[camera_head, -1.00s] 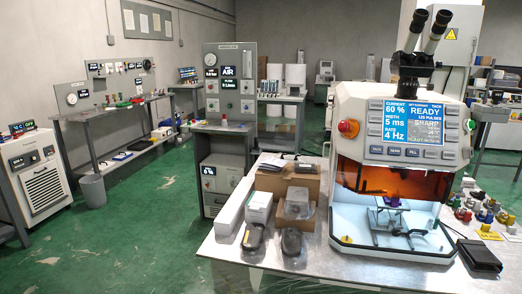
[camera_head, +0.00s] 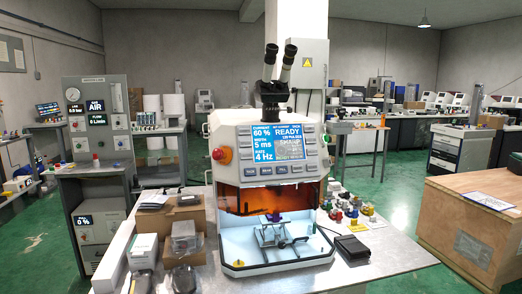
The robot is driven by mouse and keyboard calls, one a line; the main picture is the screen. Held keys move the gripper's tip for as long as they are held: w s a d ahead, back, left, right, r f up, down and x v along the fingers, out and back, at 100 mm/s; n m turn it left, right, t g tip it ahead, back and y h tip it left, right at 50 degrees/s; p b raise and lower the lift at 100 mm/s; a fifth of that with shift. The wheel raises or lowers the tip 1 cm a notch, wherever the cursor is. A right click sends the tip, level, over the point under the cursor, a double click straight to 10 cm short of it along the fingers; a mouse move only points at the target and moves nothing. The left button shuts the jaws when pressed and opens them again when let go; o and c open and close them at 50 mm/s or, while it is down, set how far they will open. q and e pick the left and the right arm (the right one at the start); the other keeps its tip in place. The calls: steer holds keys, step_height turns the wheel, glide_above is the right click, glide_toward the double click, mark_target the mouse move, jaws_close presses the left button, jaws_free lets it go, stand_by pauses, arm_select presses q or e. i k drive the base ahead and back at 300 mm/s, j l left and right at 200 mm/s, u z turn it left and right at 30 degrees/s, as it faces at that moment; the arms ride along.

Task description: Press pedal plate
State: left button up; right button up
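The pedal plate (camera_head: 352,246) is a small dark, flat, sloped block on the metal table, just right of the front foot of the white machine (camera_head: 270,180). Nothing is touching it. The machine has a lit blue screen that reads READY, a red knob on its left side and an orange window over a bright work chamber. Neither of my grippers is in view.
Cardboard boxes and dark handheld devices (camera_head: 184,278) crowd the table (camera_head: 385,262) left of the machine. Small coloured parts (camera_head: 345,207) stand behind the pedal.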

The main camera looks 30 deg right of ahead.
mark_target(353, 246)
steer(key=z, duration=1.5)
